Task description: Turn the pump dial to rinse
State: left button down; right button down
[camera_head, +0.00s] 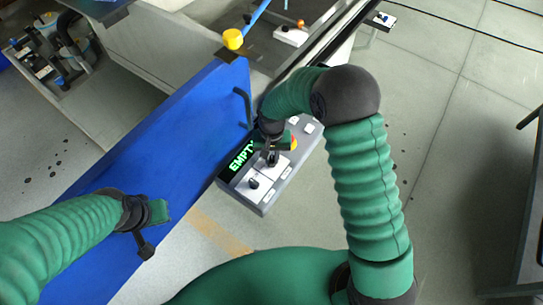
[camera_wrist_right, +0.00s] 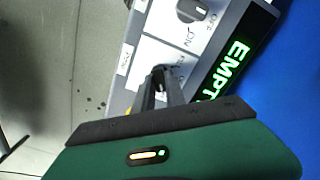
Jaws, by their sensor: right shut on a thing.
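A grey control box (camera_head: 263,209) stands by the blue panel, with a lit green "EMPTY" display (camera_head: 242,154) that also shows in the wrist view (camera_wrist_right: 238,68). My right gripper (camera_head: 272,158) reaches down onto the box. In the wrist view its fingers (camera_wrist_right: 160,80) are shut on a dark dial on a white plate (camera_wrist_right: 165,56); the fingers hide most of the dial, and the plate's lettering is too small to read. A second black dial (camera_wrist_right: 192,9), marked OFF and ON, is free beside it. My left gripper (camera_head: 146,246) is over the blue panel, away from the box.
The long blue panel (camera_head: 150,150) runs along the box's left side, with a dark bent handle (camera_head: 243,105) near its far end. A yellow knob (camera_head: 233,39) stands beyond. A red and yellow button (camera_head: 293,143) is partly hidden by my arm. The floor at right is mostly clear.

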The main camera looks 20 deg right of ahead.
aim_at(271, 159)
jog(key=shift+s+f, duration=0.1)
dwell(0.4)
jog(key=c, duration=1.4)
grip_release()
notch_tip(271, 159, up, 17)
jog(key=shift+f, duration=0.1)
jog(key=s+d+f+n+t, duration=0.1)
jog(key=s, duration=0.4)
jog(key=s+d+f+n, duration=0.1)
jog(key=s+d+f, duration=0.1)
jog(key=s, duration=0.3)
jog(key=s+d+f+n+t, duration=0.1)
jog(key=s+d+f, duration=0.1)
jog(key=s, duration=0.3)
jog(key=shift+d+t, duration=0.2)
jog(key=shift+t, duration=0.1)
